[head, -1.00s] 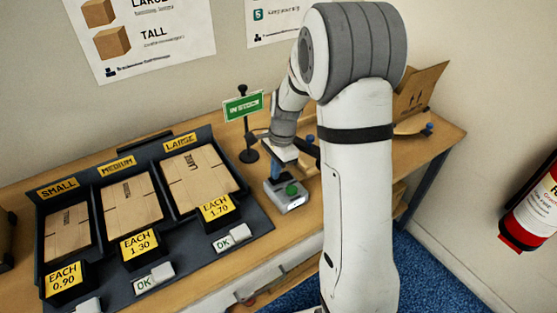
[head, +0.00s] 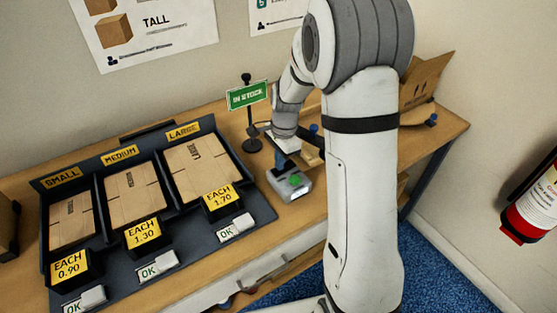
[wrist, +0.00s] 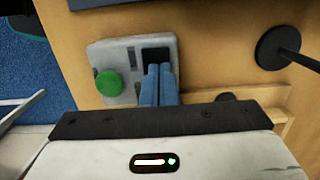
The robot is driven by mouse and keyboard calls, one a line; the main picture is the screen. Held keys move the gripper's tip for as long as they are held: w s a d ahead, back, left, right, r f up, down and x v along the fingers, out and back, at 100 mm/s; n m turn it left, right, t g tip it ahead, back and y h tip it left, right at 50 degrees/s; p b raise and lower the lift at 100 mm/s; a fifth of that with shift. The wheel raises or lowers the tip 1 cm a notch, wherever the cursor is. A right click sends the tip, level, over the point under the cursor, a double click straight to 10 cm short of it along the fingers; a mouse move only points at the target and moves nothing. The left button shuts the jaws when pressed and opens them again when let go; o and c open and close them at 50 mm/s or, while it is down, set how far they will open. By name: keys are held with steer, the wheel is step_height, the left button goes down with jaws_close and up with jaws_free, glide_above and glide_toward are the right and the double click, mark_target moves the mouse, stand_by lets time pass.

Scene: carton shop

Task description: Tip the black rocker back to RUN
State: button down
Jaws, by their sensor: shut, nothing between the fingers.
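The grey switch box (head: 299,190) sits on the wooden bench beside the card tray, with a round green button (head: 295,180) on top. In the wrist view the box (wrist: 129,53) shows the green button (wrist: 109,83) at its left and the black rocker (wrist: 155,54) at its upper right. My gripper (wrist: 158,72) is shut and empty, its blue fingertips at the rocker's near edge, overlapping it in the picture. I cannot tell whether they touch it. The fingers hide the near part of the rocker, and its tilt is unclear. In the head view my gripper (head: 283,164) is just behind the button.
A dark tray (head: 262,212) of flat cartons with price tags lies left of the box. A green IN STOCK sign (head: 248,95) on a black stand is close behind. An open carton (head: 425,84) stands at the bench's right end. A fire extinguisher (head: 537,205) is at right.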

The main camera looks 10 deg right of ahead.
steer(key=shift+w+d+r, duration=0.2)
steer(key=shift+d, duration=0.35)
steer(key=shift+r+p, duration=0.25)
steer(key=shift+p, duration=0.15)
step_height(320, 180, up, 13)
steer(key=a+p, duration=0.2)
steer(key=p, duration=0.1)
steer(key=shift+s+r, duration=0.15)
steer(key=shift+s, duration=0.2)
steer(key=s+d+r+n+t, duration=0.1)
steer(key=s+r+n, duration=0.1)
steer(key=s+n, duration=0.5)
steer(key=s+d+r+n+t+h+p, duration=0.1)
steer(key=s+n, duration=0.6)
steer(key=s, duration=0.8)
step_height(320, 180, up, 3)
steer(key=shift+d+f+t, duration=0.2)
steer(key=shift+d+t, duration=0.1)
steer(key=shift+t, duration=0.2)
